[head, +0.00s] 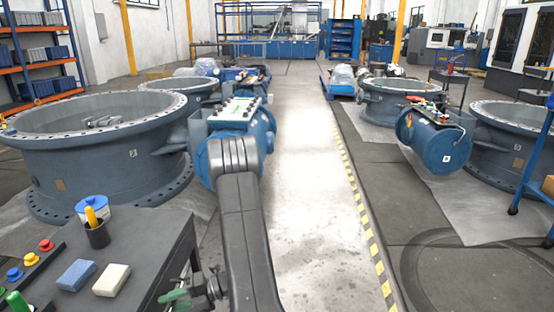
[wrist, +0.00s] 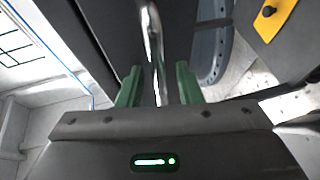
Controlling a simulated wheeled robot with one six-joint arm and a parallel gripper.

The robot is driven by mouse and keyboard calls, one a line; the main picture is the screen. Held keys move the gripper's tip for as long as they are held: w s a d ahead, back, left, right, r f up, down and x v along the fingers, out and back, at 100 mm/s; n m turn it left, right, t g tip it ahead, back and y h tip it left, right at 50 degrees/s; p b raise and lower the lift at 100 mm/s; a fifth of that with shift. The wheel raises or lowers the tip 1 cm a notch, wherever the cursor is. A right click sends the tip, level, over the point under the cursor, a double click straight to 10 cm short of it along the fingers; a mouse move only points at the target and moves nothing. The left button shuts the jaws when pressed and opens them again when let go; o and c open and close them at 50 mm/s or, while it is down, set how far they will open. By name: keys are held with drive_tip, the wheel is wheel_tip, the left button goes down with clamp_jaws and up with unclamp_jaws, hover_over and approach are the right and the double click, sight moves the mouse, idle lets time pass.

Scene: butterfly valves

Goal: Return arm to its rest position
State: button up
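My gripper (head: 176,295) is low beside the right side of the dark workbench (head: 150,240) in the head view. In the wrist view its two green fingers (wrist: 158,88) stand apart, so it is open. A shiny metal bar (wrist: 153,40), like a handle, runs between the fingers against a dark panel, with gaps visible on both sides. I cannot tell whether any finger touches it. My arm reaches forward along the aisle and bends back down toward the bench. Part of the gripper is hidden at the bottom of the head view.
On the bench are a blue sponge (head: 76,275), a white block (head: 111,280), a dark cup (head: 97,233) and colored buttons (head: 31,258). A large grey valve (head: 95,150) stands behind it. A blue actuator (head: 437,145) is at right. The middle aisle (head: 300,180) is clear.

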drive_tip(key=shift+d, duration=0.55)
drive_tip(key=shift+a, duration=0.1)
